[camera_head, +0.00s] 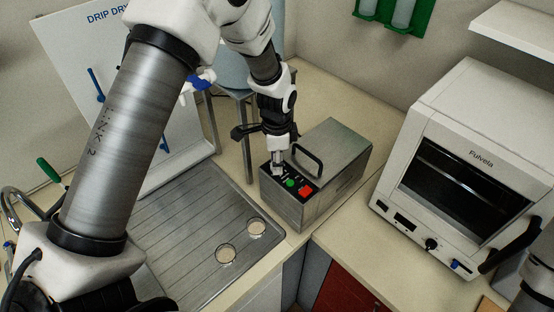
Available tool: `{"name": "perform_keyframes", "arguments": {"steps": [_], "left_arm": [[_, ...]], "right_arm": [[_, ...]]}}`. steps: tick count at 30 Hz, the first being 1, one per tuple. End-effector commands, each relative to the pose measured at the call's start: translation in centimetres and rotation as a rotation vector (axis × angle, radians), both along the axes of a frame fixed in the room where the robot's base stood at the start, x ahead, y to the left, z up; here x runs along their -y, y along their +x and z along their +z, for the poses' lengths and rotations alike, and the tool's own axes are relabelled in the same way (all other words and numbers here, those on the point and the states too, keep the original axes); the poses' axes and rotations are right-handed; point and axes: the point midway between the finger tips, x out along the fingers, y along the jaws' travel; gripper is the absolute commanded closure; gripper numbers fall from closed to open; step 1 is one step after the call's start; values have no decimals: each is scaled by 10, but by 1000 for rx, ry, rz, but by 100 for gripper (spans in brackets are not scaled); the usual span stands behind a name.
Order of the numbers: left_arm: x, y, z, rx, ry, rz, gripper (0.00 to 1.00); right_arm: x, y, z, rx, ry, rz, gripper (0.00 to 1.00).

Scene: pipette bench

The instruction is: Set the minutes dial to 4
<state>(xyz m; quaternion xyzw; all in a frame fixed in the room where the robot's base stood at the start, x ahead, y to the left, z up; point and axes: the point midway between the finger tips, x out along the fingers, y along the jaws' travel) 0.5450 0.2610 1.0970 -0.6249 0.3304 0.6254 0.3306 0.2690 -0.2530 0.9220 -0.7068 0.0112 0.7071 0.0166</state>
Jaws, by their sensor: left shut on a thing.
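A grey metal box (338,150) with a black top handle stands on the bench corner. Its dark front panel carries a green button (291,183) and a red button (306,191). My left gripper (279,169) comes down from above onto the back left part of this panel. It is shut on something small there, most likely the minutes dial. The gripper hides the dial, so I cannot read its setting or markings. My right gripper is not in view; only a piece of what looks like my right arm shows at the lower right edge.
A white Fulvela oven (480,158) stands to the right. A metal draining board (190,235) with two small round dishes (226,254) lies to the left. A drip-dry board (75,60) stands behind it. Bare bench lies between box and oven.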

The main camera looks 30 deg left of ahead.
Motion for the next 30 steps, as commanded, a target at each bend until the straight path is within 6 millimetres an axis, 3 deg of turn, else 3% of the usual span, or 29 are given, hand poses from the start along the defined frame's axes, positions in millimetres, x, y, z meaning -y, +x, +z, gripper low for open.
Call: {"name": "perform_keyframes", "arguments": {"steps": [9,22,23,24,25,30], "left_arm": [[0,-3,-2,-9,0,-96,100],[0,-3,-2,-8,-1,-105,100],[0,-3,-2,-8,-1,-105,60],[0,-3,-2,-8,-1,-105,46],[0,-2,-2,-7,0,-105,41],[0,-1,-1,-4,0,-105,41]], "right_arm": [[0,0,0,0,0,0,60],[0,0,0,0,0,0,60],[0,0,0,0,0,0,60],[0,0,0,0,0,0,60],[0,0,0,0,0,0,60],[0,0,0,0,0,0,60]]}}
